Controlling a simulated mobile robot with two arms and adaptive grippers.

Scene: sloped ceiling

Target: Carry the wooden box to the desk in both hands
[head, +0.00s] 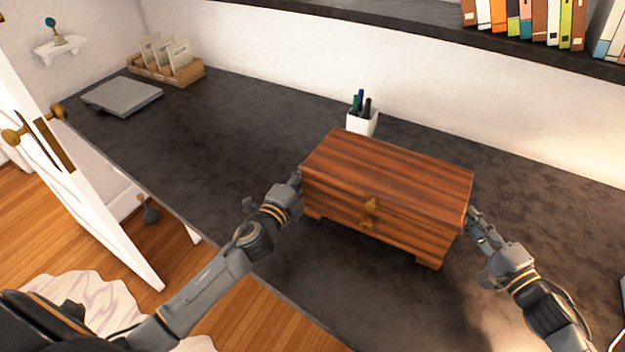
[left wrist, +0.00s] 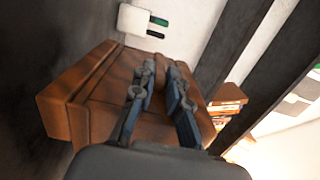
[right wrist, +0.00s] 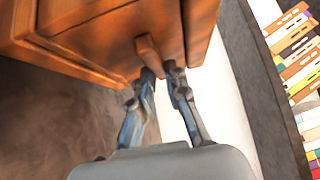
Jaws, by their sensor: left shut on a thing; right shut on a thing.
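The wooden box (head: 385,190), reddish brown with a closed lid and a brass clasp, is level over the dark desk (head: 210,135). I cannot tell whether its feet touch the desktop. My left gripper (head: 296,180) is shut at the box's left end; the left wrist view shows its fingers against that end of the box (left wrist: 100,95). My right gripper (head: 473,218) is shut on the wooden handle (right wrist: 149,54) at the box's right end. The left handle is mostly hidden behind the fingers.
A white pen cup (head: 361,122) stands close behind the box. A shelf with books (head: 525,20) runs above. The desk left of the box is clear.

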